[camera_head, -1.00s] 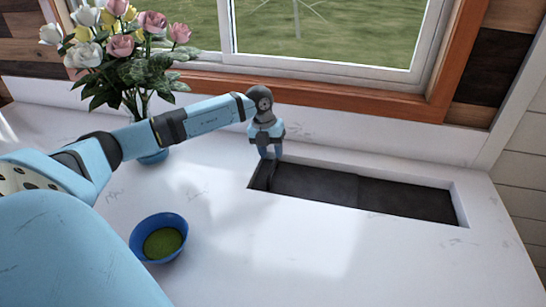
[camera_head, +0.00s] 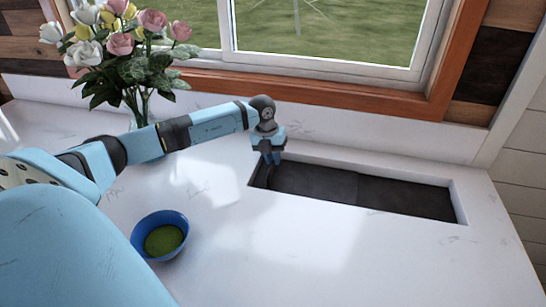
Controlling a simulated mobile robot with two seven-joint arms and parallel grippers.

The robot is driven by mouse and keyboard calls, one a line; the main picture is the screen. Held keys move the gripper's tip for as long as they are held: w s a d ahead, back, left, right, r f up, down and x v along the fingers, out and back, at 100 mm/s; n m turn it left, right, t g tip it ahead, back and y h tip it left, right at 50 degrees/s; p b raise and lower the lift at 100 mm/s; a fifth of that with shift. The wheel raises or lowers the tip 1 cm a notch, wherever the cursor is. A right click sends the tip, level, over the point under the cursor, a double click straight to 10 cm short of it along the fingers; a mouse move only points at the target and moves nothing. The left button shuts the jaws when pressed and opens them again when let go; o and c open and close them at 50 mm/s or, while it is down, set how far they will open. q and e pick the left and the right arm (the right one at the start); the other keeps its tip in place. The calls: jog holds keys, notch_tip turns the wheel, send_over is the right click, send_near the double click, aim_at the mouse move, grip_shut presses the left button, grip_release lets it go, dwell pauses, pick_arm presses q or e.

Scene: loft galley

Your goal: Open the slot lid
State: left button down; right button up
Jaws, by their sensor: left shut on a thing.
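The slot is a long rectangular recess in the white countertop, with a white rim (camera_head: 462,200). Dark grey panels fill it, with a seam near the middle; I take the left panel to be the slot lid (camera_head: 315,184). My left gripper (camera_head: 271,163) points down at the slot's left end, shut on a small dark part of the lid there. The fingertips and that part are hard to make out against the dark recess. The right gripper is not in view.
A blue bowl (camera_head: 144,243) with green contents stands on the counter at front left. A vase of pink and white flowers (camera_head: 125,50) stands behind my left arm. A window (camera_head: 330,35) is behind the slot. The counter in front of the slot is clear.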

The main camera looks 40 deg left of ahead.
pick_arm(q)
jog(key=b, duration=0.3)
send_over(347, 184)
jog(key=shift+s, duration=0.1)
jog(key=c, duration=1.1)
grip_release()
jog(key=shift+r, duration=0.1)
jog(key=r, duration=0.4)
jog(key=s+a+r+b, duration=0.1)
jog(key=r, duration=0.4)
jog(key=a+r, duration=0.1)
jog(key=r, duration=0.3)
jog(key=shift+s+a+r+b, duration=0.15)
jog(key=shift+r+b, duration=0.05)
jog(key=shift+b, duration=0.1)
